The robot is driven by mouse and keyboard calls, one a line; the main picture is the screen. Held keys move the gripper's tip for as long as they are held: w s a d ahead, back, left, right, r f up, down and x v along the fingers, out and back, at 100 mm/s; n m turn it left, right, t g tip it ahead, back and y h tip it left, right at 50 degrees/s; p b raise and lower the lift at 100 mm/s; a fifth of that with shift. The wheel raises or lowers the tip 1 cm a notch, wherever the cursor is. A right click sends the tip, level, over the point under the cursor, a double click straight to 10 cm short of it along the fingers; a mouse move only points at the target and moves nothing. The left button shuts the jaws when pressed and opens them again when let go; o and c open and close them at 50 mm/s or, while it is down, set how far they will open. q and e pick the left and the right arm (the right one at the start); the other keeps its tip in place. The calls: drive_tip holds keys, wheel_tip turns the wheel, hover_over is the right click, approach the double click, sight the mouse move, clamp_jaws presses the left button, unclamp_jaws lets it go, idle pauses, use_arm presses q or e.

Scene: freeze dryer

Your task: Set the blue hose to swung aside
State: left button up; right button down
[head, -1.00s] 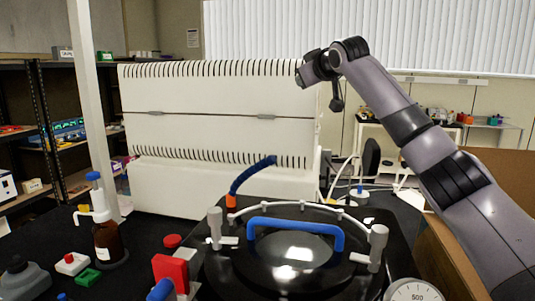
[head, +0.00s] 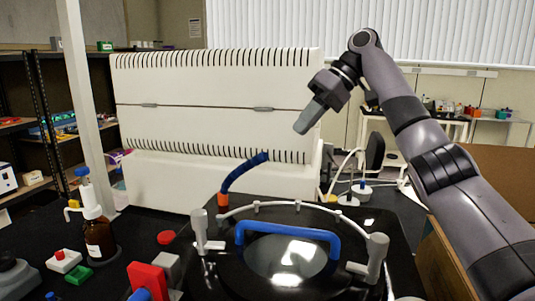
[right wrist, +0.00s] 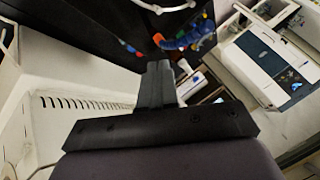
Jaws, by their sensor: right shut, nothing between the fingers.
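The blue hose (head: 243,172) rises from an orange fitting (head: 224,200) at the back left of the round black lid. It curves up and to the right, its free end in front of the white machine. My right gripper (head: 302,128) is shut and empty, above and to the right of the hose end, apart from it and pointing down-left. Its shut fingers show in the right wrist view (right wrist: 160,72). Blue and orange parts (right wrist: 188,36) lie beyond them there; I cannot tell whether they include the hose. My left gripper is not in view.
The white slotted machine (head: 215,115) stands behind the hose. A blue lid handle (head: 288,229) and grey clamps (head: 376,255) stand up in front. A brown bottle (head: 98,236) and a red block (head: 147,277) are at left. The air around the hose end looks clear.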

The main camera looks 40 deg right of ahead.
drive_tip(key=w+a+f, duration=0.2)
drive_tip(key=a+f, duration=0.4)
drive_tip(key=a, duration=0.2)
drive_tip(key=shift+w+a, duration=0.1)
drive_tip(key=shift+w, duration=0.1)
idle(0.3)
